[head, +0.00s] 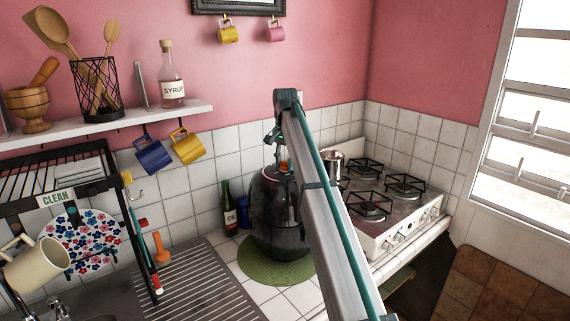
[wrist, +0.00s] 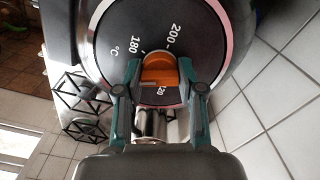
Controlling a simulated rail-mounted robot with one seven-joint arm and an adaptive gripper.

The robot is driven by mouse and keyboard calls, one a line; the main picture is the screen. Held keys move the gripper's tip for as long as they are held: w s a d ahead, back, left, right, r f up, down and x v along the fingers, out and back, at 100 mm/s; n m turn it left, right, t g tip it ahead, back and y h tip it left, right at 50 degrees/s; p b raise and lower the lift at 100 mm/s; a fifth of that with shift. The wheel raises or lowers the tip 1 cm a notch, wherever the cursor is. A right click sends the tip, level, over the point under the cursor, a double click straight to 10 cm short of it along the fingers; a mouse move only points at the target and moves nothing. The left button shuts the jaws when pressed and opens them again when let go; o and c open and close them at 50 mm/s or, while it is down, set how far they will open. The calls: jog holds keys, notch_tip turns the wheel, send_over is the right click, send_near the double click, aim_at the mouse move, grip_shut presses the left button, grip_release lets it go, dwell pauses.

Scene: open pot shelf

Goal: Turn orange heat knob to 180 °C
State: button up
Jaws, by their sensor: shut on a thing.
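The orange heat knob (wrist: 160,72) sits on the dark round dial (wrist: 118,32) of a black appliance with a pinkish rim. In the wrist view the white markings 180, 200 and °C show beside and above the knob, and a partly covered number ending in 20 shows below it. My gripper (wrist: 160,75) is shut on the knob, one finger on each side. The knob's exact pointing direction is hard to read. In the head view the black appliance (head: 268,215) stands on a green round mat (head: 250,265); my arm hides part of it.
A stove (head: 385,205) with black grates and a metal pot (head: 332,165) are right of the appliance. A dark oil bottle (head: 229,210) stands close to its left. A wall shelf (head: 180,112) and a dish rack (head: 60,190) are farther left.

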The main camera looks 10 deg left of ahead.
jog(key=m, duration=0.4)
jog(key=shift+m, duration=2.3)
jog(key=o, duration=1.2)
jog(key=shift+c, duration=0.2)
jog(key=shift+r, duration=0.1)
jog(key=shift+r, duration=3.65)
